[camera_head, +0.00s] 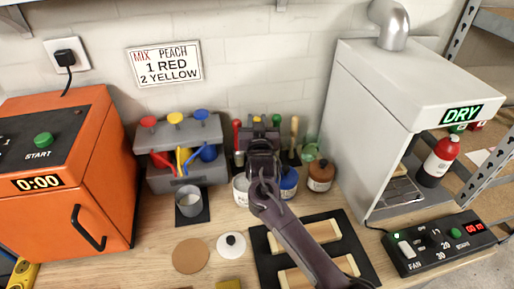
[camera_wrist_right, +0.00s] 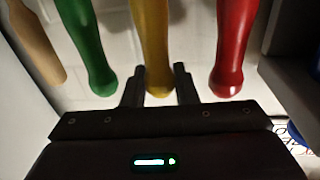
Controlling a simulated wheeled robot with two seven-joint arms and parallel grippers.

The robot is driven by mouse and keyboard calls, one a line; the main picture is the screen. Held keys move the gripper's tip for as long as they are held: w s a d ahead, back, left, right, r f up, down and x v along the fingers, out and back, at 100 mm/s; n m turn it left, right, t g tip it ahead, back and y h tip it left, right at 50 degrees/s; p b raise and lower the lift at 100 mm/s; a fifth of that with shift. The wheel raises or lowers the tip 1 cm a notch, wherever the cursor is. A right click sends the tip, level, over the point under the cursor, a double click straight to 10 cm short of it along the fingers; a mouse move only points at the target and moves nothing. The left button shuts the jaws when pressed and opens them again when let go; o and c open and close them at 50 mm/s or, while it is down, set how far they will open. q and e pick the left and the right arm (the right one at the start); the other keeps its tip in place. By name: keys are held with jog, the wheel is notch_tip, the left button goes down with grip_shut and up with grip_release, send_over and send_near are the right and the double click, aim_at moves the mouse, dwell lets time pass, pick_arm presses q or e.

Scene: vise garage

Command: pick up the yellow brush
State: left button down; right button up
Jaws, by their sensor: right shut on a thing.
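The yellow brush (camera_wrist_right: 152,45) stands upright with its handle between the two fingers of my right gripper (camera_wrist_right: 158,85) in the right wrist view. The fingers are shut on the lower visible end of the handle. In the head view my right gripper (camera_head: 262,138) is at the brush row by the back wall and hides most of the yellow brush; only a bit of its yellow tip (camera_head: 257,119) shows above it. The red brush (camera_wrist_right: 232,45) and green brush (camera_wrist_right: 88,45) stand on either side of it, apart from the fingers. My left gripper is not in view.
A wooden-handled brush (camera_wrist_right: 35,40) stands beyond the green one. Paint jars, including a brown one (camera_head: 321,176), stand close around the gripper. A grey rack (camera_head: 182,183) is left, a grey drying cabinet (camera_head: 365,110) right. A black tray (camera_head: 262,250) lies in front.

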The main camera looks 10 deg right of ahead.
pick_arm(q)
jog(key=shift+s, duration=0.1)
pick_arm(e)
jog(key=shift+r, duration=0.15)
